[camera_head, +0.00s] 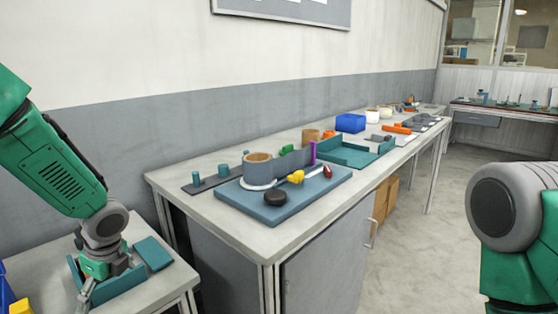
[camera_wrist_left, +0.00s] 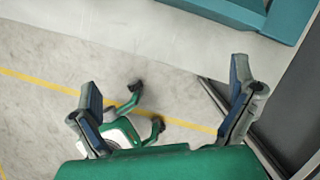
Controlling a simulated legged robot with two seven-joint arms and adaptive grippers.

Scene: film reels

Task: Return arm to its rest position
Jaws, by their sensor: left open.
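My left arm (camera_head: 55,165) comes in from the left and reaches down over the small side table. My left gripper (camera_head: 88,288) is at its lower end, low over this table beside a teal tray, partly cut off by the picture's bottom edge. In the left wrist view the gripper (camera_wrist_left: 165,80) has its two fingers wide apart with nothing between them. Floor and a table edge show beyond the fingers. Of my right arm, only a green link with a grey joint (camera_head: 505,213) shows at the right; its gripper is out of view.
The side table (camera_head: 40,255) holds a teal tray (camera_head: 120,284) and a flat teal piece (camera_head: 153,253). The long bench (camera_head: 230,238) bears a blue board (camera_head: 310,200) with small parts, a teal tray (camera_head: 345,158) and a blue box (camera_head: 350,123). Floor is clear at right.

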